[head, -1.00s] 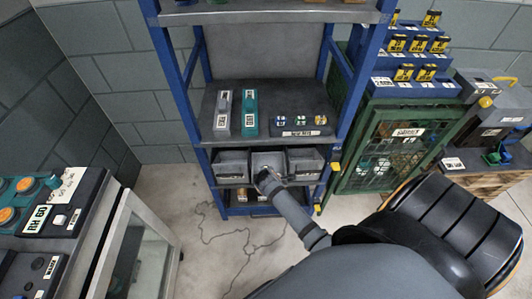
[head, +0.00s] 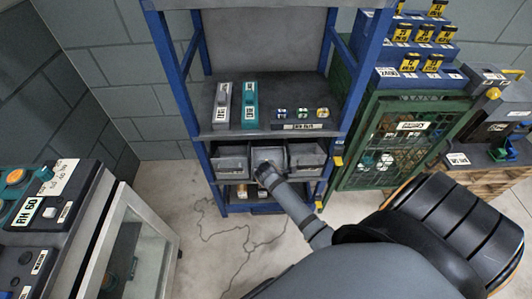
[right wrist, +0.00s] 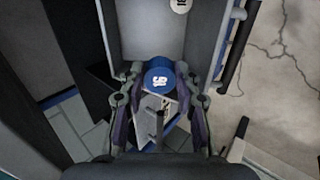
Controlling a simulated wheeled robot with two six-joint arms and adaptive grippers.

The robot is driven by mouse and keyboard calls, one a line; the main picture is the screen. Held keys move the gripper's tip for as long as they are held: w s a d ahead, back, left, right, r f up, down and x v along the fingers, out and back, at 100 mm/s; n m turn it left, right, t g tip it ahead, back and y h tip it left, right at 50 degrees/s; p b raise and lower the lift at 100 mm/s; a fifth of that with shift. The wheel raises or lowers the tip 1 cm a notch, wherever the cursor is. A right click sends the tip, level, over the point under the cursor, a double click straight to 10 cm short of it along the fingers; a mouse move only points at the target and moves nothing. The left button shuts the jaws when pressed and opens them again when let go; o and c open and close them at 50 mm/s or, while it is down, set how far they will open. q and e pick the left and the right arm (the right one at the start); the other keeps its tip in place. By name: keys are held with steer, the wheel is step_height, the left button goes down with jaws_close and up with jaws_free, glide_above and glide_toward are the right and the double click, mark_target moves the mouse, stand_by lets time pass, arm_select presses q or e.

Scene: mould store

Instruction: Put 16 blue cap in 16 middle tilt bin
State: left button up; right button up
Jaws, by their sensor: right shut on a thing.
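The middle tilt bin (head: 268,154) is a grey open bin in a row of three on the lower shelf of the blue rack. My right gripper (head: 264,172) is at the front of this bin in the head view, its fingers small and partly hidden by my arm. In the right wrist view, the right gripper (right wrist: 160,84) is shut on a blue cap (right wrist: 160,74) with a white marking, seen upside down. Grey bin walls (right wrist: 117,35) rise on both sides of the cap. Whether the cap touches the bin is unclear. My left gripper is not in view.
The left bin (head: 230,160) and right bin (head: 306,157) flank the middle one. The shelf above holds a grey box (head: 222,106), a teal box (head: 249,104) and a dark block (head: 301,122) with small coloured pieces. A green mesh cabinet (head: 400,150) stands to the right.

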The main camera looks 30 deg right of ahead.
steer(key=shift+r+p, duration=0.3)
steer(key=shift+p, duration=0.65)
steer(key=shift+f+p, duration=0.1)
steer(key=shift+p, duration=0.25)
steer(key=shift+s+f+b, duration=0.1)
steer(key=shift+f+b, duration=0.05)
steer(key=shift+b, duration=0.2)
steer(key=shift+f+b, duration=0.2)
steer(key=shift+b, duration=0.25)
steer(key=shift+b+x, duration=2.7)
steer(key=shift+x, duration=1.2)
steer(key=shift+w+d+f, duration=0.1)
steer(key=shift+w+f, duration=0.05)
steer(key=shift+w, duration=0.05)
steer(key=shift+w+d+f+b, duration=0.25)
steer(key=shift+w+f+b, duration=0.25)
steer(key=shift+b, duration=0.3)
steer(key=shift+b+x, duration=0.6)
steer(key=shift+x, duration=0.2)
steer(key=shift+w+d+f+b, duration=0.1)
steer(key=shift+w+f+b, duration=0.1)
steer(key=shift+f+b, duration=0.15)
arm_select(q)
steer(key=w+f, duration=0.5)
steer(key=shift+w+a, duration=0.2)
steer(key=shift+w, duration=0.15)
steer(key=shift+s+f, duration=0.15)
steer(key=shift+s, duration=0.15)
